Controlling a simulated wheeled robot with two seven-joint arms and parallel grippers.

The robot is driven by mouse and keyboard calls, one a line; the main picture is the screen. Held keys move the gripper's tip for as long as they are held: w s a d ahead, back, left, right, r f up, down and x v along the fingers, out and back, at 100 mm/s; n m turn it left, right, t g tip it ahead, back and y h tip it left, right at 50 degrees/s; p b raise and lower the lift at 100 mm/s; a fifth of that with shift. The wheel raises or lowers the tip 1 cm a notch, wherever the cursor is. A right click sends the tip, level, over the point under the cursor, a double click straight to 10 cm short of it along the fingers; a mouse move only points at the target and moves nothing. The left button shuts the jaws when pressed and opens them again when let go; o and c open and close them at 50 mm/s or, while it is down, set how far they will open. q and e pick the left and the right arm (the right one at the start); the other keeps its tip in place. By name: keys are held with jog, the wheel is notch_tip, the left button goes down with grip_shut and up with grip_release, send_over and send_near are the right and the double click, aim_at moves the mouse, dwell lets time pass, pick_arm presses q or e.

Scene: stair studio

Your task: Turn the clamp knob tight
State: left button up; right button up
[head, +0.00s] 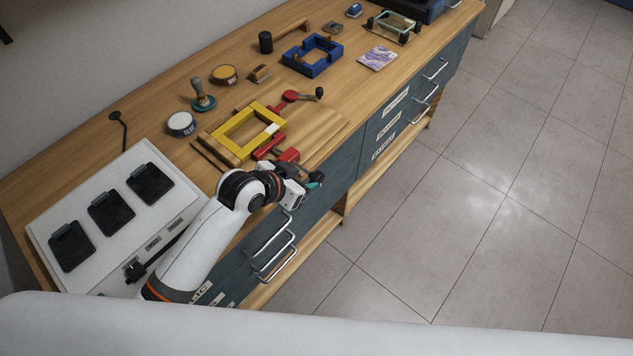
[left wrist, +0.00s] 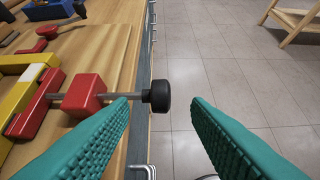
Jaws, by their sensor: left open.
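A red clamp (head: 289,155) sits at the bench's front edge by a yellow frame (head: 223,142). In the left wrist view, its red block (left wrist: 84,97) carries a metal screw ending in a round black knob (left wrist: 160,96), which sticks out past the edge. The knob cannot be made out in the head view. My left gripper (head: 316,179) is at the bench front. In the left wrist view, its teal fingers (left wrist: 161,106) are open, with the knob between their tips and a gap showing on the right side. My right gripper is not in view.
A second red clamp with a black knob (head: 319,92) lies beyond the frame. A blue frame (head: 313,56), round tins and small tools stand further back. A white box with black pads (head: 110,212) is at left. Drawer handles (head: 272,250) jut from the bench front; the floor there is clear.

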aim_at(322, 174)
pick_arm(q)
jog(key=s+a+f+t+h+b, duration=0.25)
jog(key=f+t+h+b, duration=0.35)
jog(key=b, duration=0.7)
jog(key=shift+t+y, duration=0.5)
jog(key=p+x, duration=0.1)
jog(key=x, duration=1)
jog(key=shift+s+d+r, duration=0.15)
jog(key=shift+d, duration=0.1)
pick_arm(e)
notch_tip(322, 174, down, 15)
pick_arm(q)
jog(key=shift+c, duration=0.2)
